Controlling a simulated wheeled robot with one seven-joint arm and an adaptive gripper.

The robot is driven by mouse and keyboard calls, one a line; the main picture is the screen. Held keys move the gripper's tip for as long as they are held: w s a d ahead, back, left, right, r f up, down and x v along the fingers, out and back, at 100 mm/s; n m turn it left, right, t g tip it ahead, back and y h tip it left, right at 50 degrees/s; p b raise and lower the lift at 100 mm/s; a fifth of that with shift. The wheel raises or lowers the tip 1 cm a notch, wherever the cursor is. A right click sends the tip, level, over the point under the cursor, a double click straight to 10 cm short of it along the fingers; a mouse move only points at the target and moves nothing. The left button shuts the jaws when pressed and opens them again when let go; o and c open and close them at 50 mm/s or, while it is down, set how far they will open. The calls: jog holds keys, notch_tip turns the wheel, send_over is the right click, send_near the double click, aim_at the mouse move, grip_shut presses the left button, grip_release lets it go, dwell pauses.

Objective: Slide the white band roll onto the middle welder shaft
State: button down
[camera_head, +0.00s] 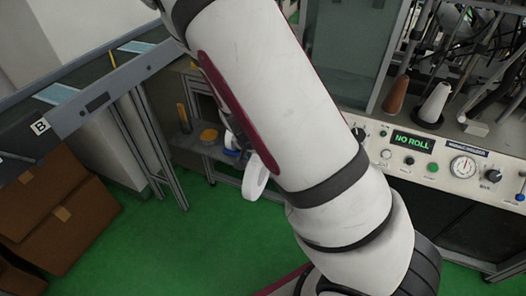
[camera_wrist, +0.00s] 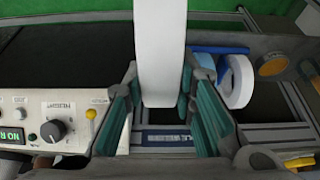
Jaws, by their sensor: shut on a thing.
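The white band roll (camera_head: 255,177) shows below and left of my arm in the head view, clear of the floor. In the wrist view, the white band roll (camera_wrist: 162,50) stands edge-on between the teal pads of my gripper (camera_wrist: 160,95). My gripper is shut on it, with a pad on either side. In the head view my arm hides most of my gripper. I cannot make out the middle welder shaft in either view.
A machine panel (camera_head: 455,160) with knobs and a green "NO ROLL" display is at right. A grey shelf (camera_head: 196,149) holds an orange roll (camera_head: 208,135); a white-and-blue roll (camera_wrist: 237,80) lies beside my gripper in the wrist view. Cardboard boxes (camera_head: 50,215) stand left. Green floor is open between.

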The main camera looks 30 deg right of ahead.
jog(key=shift+s+a+r+p, duration=0.7)
jog(key=shift+a+r+p, duration=0.2)
jog(key=shift+p, duration=0.15)
jog(key=shift+s+a+r+p, duration=0.65)
jog(key=shift+a+r+p, duration=0.15)
jog(key=shift+p, duration=0.25)
jog(key=n, duration=0.2)
jog(key=a+n+y, duration=0.1)
jog(key=shift+w+r+t, duration=0.3)
jog(key=shift+t, duration=0.1)
jog(key=shift+w+a+r+n+t+y, duration=0.15)
jog(key=shift+w+a+r+n+y, duration=0.45)
jog(key=shift+n, duration=0.65)
jog(key=shift+w+a+r+n+t+y, duration=0.2)
jog(key=shift+a+r+n+y, duration=0.1)
jog(key=shift+r+n, duration=0.8)
jog(key=shift+w+a+r+n+t+y, duration=0.15)
jog(key=shift+w+a+r+n+y, duration=0.4)
jog(key=shift+n, duration=0.8)
jog(key=shift+s+d, duration=0.15)
